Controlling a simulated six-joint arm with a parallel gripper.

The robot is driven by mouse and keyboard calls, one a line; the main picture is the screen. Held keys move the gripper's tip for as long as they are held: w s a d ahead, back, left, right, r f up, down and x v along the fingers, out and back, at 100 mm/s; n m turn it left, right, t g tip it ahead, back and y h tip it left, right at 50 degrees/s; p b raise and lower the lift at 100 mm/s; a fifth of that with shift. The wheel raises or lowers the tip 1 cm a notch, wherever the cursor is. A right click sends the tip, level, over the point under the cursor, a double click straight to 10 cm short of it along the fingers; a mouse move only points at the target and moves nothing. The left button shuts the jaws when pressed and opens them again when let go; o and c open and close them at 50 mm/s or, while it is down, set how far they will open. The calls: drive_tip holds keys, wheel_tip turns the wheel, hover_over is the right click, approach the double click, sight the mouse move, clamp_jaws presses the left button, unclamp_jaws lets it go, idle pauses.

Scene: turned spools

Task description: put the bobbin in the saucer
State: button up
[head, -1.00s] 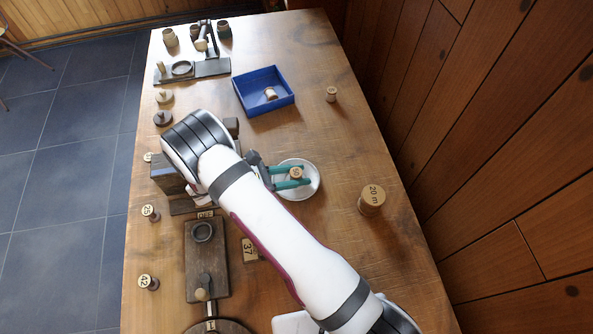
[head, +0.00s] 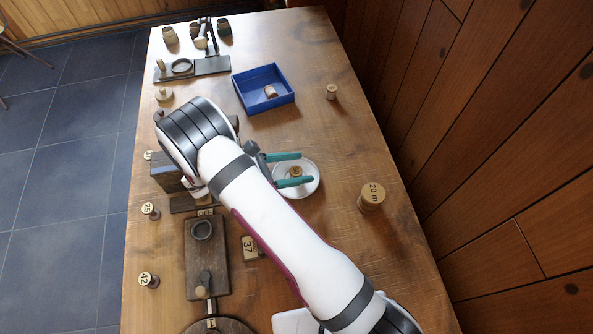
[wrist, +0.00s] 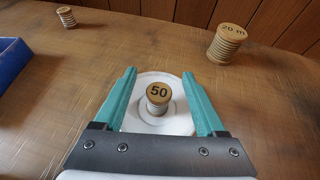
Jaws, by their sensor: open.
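The bobbin (wrist: 158,97), a small wooden spool with a light winding and "50" on its top, stands upright in the white saucer (wrist: 144,124). In the head view the bobbin (head: 296,171) shows inside the saucer (head: 309,187), with a green finger partly in front. My gripper (head: 297,168) is open, its two green fingers wide apart. In the wrist view my gripper (wrist: 160,75) has one finger on each side of the bobbin, with clear gaps, touching neither side of it.
A blue tray (head: 287,98) holding a small spool stands farther back. A spool marked "20 m" (head: 371,197) stands right of the saucer, and a smaller spool (head: 331,92) near the back right. A block marked 37 (head: 250,247) lies on the near side. Table around the saucer's right is clear.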

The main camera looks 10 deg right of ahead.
sight(297, 170)
wheel_tip(297, 170, up, 4)
drive_tip(key=shift+r, duration=0.25)
drive_tip(key=s+d+r+m+g+y, duration=0.2)
drive_tip(key=s+r+m+g+y, duration=0.15)
drive_tip(key=s+r+m, duration=0.3)
drive_tip(key=s+d+r+m+g+y, duration=0.25)
drive_tip(key=s+r+m+y, duration=0.2)
drive_tip(key=s+m, duration=0.35)
drive_tip(key=s+a+r+m+t+y, duration=0.3)
drive_tip(key=s+a+m+y, duration=0.3)
drive_tip(key=s+m, duration=0.3)
drive_tip(key=shift+s+r+m+y, duration=0.15)
drive_tip(key=shift+s+m+y, duration=0.3)
drive_tip(key=shift+m, duration=0.7)
